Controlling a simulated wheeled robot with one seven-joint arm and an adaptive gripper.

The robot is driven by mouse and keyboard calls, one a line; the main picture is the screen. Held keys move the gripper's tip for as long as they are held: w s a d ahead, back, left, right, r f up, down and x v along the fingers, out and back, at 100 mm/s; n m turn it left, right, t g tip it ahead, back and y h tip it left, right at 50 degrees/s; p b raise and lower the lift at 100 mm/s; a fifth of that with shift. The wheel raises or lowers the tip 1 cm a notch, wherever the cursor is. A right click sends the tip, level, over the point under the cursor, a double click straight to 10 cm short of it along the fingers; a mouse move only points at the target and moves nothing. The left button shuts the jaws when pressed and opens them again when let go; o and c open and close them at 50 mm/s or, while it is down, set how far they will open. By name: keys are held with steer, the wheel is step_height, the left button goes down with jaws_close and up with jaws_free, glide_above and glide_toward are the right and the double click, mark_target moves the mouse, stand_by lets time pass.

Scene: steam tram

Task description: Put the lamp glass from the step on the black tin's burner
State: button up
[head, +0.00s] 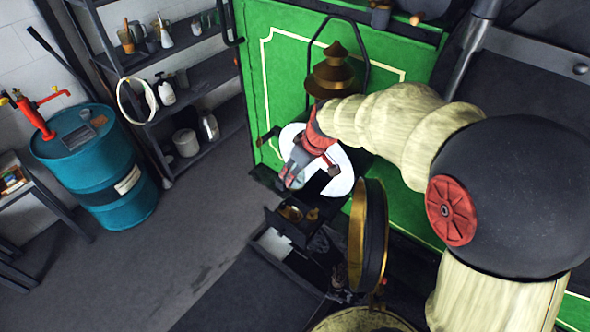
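My gripper (291,178) is grey with red links and points down and left, in front of a white disc (343,178) below a brass lamp top (334,74). Its fingers are small and blurred, so I cannot tell whether they are open or shut, or whether they hold anything. A small black box, apparently the black tin (286,229), stands just below the gripper, with brass fittings on top, one of them apparently the burner (291,213). The gripper is apart from it. I cannot make out the lamp glass.
A round brass-rimmed door (370,235) stands open right of the tin. The green panel (285,75) rises behind. A blue drum (95,170) and a shelf (195,80) with bottles stand at left. The grey floor (195,215) between them is clear.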

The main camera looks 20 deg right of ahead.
steer(key=f+b, duration=0.6)
steer(key=w+f+b, duration=0.1)
steer(key=f+b, duration=0.3)
steer(key=shift+d, duration=0.1)
steer(key=shift+f, duration=0.25)
steer(key=shift+f+b, duration=0.7)
steer(key=shift+f, duration=0.95)
steer(key=shift+f+b, duration=0.4)
steer(key=shift+b, duration=0.2)
steer(key=shift+b, duration=0.55)
steer(key=shift+f+b, duration=2.65)
steer(key=shift+b, duration=0.15)
stand_by(1.0)
